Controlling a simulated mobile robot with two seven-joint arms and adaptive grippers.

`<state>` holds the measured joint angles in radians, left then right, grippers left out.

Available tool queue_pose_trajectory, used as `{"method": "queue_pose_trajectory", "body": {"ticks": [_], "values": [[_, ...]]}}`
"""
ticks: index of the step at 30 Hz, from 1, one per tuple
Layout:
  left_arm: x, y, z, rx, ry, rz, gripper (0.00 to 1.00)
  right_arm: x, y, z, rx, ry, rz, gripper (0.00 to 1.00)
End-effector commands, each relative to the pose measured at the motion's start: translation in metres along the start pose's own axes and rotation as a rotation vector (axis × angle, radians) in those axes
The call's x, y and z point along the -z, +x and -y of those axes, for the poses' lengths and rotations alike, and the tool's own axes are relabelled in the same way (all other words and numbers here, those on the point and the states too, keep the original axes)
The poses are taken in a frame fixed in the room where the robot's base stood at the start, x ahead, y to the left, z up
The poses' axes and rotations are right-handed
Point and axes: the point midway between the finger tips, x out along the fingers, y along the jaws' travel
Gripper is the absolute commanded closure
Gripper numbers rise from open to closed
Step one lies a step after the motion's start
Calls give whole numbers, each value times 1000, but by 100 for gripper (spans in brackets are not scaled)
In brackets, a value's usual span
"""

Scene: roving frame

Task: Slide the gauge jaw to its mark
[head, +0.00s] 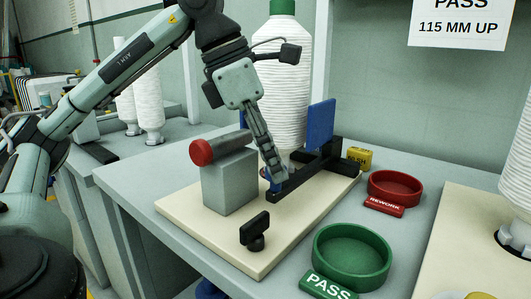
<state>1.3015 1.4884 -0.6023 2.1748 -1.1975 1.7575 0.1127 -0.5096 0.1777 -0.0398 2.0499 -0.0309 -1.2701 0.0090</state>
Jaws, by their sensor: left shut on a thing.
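The gauge stands on a cream board (185,212) and has a dark rail (300,181) running back to the right. A tall blue plate (320,124) stands upright at the rail's far part. A small blue piece, seemingly the gauge jaw (265,173), shows low at the rail's near end, mostly hidden by my left gripper. My left gripper (274,177) points down there, its fingers closed on this piece. The mark on the rail cannot be made out. My right gripper is not in view.
A grey block (229,185) carries a grey cylinder with a red end (202,152), close left of my gripper. A black knob (255,231) stands in front. A green PASS tray (352,282) and a red REWORK tray (394,202) stand to the right. A white spool (281,80) stands behind.

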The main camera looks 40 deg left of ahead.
Motion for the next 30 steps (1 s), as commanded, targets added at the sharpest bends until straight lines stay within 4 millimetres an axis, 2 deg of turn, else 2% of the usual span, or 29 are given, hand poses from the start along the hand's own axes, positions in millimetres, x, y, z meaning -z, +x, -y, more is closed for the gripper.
{"method": "queue_pose_trajectory", "body": {"ticks": [2, 3, 7, 17, 20, 30], "values": [[-2, 1, 3, 9, 6, 6, 100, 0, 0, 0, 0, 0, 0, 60], [-2, 1, 3, 9, 6, 6, 69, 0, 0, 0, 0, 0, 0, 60], [-2, 1, 3, 8, 6, 5, 52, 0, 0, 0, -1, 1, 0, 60], [-1, -2, 2, 5, 4, 5, 51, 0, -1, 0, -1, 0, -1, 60], [-2, -11, 2, 5, 5, 6, 51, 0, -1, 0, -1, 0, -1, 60], [-2, -65, 2, 5, 6, 9, 51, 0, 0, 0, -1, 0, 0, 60]]}}
